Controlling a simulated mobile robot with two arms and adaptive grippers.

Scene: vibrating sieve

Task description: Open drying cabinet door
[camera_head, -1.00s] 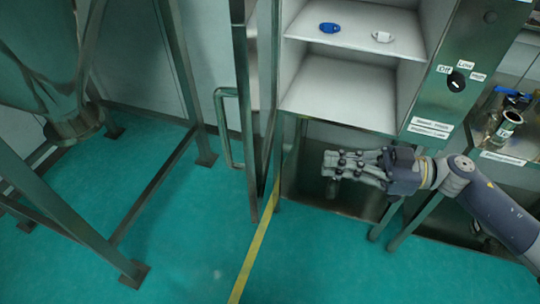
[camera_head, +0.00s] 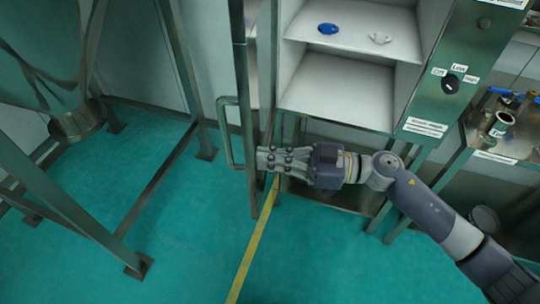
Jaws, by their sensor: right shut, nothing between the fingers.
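The drying cabinet (camera_head: 345,90) stands at the upper middle with its white shelved interior exposed. Its door (camera_head: 246,110) is swung out and seen nearly edge-on, left of the opening. The door's bar handle (camera_head: 223,150) is on its left, outer side. My right gripper (camera_head: 262,159) is shut and empty, on the inner side of the door. Its fingertips are at or very near the door's lower part; I cannot tell whether they touch. My left gripper is not in view.
A blue item (camera_head: 328,28) and a white item (camera_head: 381,38) lie on the upper shelf. A control panel with a knob (camera_head: 450,85) is at the right. A metal frame (camera_head: 165,170) with a funnel-shaped vessel stands left. Green floor near the yellow line (camera_head: 250,255) is clear.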

